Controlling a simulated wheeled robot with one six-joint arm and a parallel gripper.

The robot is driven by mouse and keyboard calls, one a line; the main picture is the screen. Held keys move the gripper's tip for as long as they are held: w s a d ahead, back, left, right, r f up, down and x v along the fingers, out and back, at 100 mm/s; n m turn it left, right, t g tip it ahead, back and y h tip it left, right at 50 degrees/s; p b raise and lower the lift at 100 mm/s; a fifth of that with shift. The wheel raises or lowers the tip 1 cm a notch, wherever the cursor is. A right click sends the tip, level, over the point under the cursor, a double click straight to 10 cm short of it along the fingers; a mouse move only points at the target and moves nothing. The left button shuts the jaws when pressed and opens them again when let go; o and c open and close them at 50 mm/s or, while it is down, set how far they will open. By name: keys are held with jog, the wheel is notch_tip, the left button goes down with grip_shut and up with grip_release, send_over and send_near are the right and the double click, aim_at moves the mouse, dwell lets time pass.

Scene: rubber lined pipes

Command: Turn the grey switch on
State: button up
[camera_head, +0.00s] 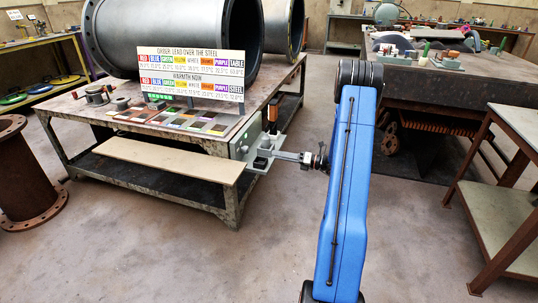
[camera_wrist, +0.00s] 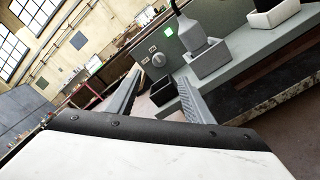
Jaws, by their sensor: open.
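The grey switch (camera_wrist: 159,60) looks like a round knob on a grey-green panel (camera_wrist: 178,48), in the middle of the wrist view. A small lit green square (camera_wrist: 168,32) shows above it. My gripper (camera_wrist: 160,77) is open and empty, its two fingers pointing toward the panel with the knob between and beyond their tips. The fingers look apart from the knob. In the head view my gripper (camera_head: 280,155) reaches left to the panel (camera_head: 244,142) at the table's right corner; the knob is too small to make out there. The switch's exact setting is unclear.
The worktable (camera_head: 70,105) bears large pipes (camera_head: 175,35) and a sign (camera_head: 190,72). The floor in front is clear.

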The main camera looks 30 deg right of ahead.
jog(key=shift+v, duration=1.8)
jog(key=s+a+r+n+g, duration=0.4)
jog(key=a+r+n, duration=0.15)
jog(key=a, duration=0.45)
jog(key=s+a+r+n+g, duration=0.45)
jog(key=a+n, duration=0.25)
jog(key=a, duration=0.3)
jog(key=s+a+r+n+g, duration=0.3)
jog(key=s+a+r+n, duration=0.25)
jog(key=a, duration=0.45)
jog(key=s+a+r+n+t+h, duration=0.1)
jog(key=s+a+r+n+h, duration=0.1)
jog(key=s+n+h, duration=0.3)
jog(key=s+a+r+n+t+h, duration=0.1)
jog(key=s+n+h, duration=0.5)
jog(key=s+n, duration=0.8)
jog(key=s+a+r, duration=0.1)
jog(key=s, duration=0.3)
jog(key=shift+s+a+r+n, duration=0.25)
jog(key=shift+s+a+n, duration=0.05)
